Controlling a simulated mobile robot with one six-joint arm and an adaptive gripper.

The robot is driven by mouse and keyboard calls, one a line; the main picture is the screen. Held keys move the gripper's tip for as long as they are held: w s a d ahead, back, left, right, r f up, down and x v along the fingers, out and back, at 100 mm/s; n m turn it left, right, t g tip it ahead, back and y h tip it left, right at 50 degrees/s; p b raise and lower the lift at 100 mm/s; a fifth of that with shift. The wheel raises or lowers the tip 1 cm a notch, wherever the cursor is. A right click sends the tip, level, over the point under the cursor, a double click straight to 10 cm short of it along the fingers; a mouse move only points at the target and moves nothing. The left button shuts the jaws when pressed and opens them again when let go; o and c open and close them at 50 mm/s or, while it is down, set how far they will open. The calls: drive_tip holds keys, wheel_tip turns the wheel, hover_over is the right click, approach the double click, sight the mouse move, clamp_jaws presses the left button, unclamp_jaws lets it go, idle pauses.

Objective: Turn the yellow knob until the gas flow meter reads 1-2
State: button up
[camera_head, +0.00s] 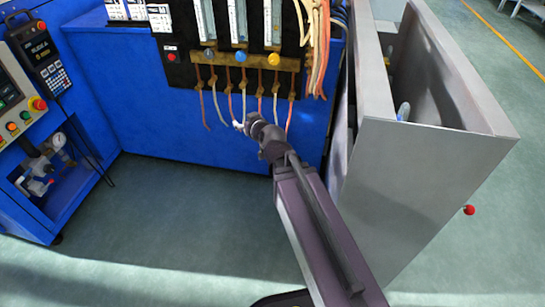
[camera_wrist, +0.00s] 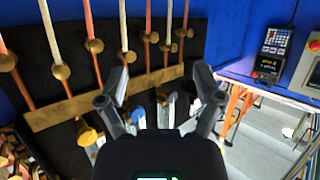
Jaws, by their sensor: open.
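The yellow knob (camera_head: 274,59) is the rightmost of three knobs on the brass bar of the black panel in the head view. It also shows in the wrist view (camera_wrist: 87,137), left of my left finger. The gas flow meter (camera_head: 272,22) above it is a vertical tube with a white scale, cut by the top edge; its reading is too small to tell. My gripper (camera_head: 240,126) is below the bar, among the hanging hoses, apart from the yellow knob. In the wrist view my gripper (camera_wrist: 160,75) has its fingers spread, with nothing held between them.
A blue knob (camera_head: 240,56) and a grey knob (camera_head: 209,54) sit to the left on the bar. Several hoses (camera_head: 230,100) hang below it. A grey metal cabinet (camera_head: 420,170) stands right of my arm. The floor (camera_head: 170,210) to the left is clear.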

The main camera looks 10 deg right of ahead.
drive_tip(key=s+d+f+m+g+h+p, duration=0.1)
drive_tip(key=s+d+f+g, duration=0.2)
drive_tip(key=s+f+g, duration=0.1)
drive_tip(key=s+d+f+g+h+p, duration=0.1)
drive_tip(key=s+d+f+g+p, duration=0.1)
drive_tip(key=s+g, duration=0.3)
drive_tip(key=shift+s+d+f+m+g+h, duration=0.3)
drive_tip(key=shift+s+d+f+m, duration=0.1)
drive_tip(key=shift+s+d+f, duration=0.5)
drive_tip(key=shift+s, duration=0.1)
drive_tip(key=s+d+m+g+h+p, duration=0.1)
drive_tip(key=s+d+m+g, duration=0.1)
drive_tip(key=s, duration=0.4)
drive_tip(key=shift+s+d+g+h, duration=0.2)
drive_tip(key=shift+d+g+h, duration=0.2)
drive_tip(key=shift+d+g, duration=0.6)
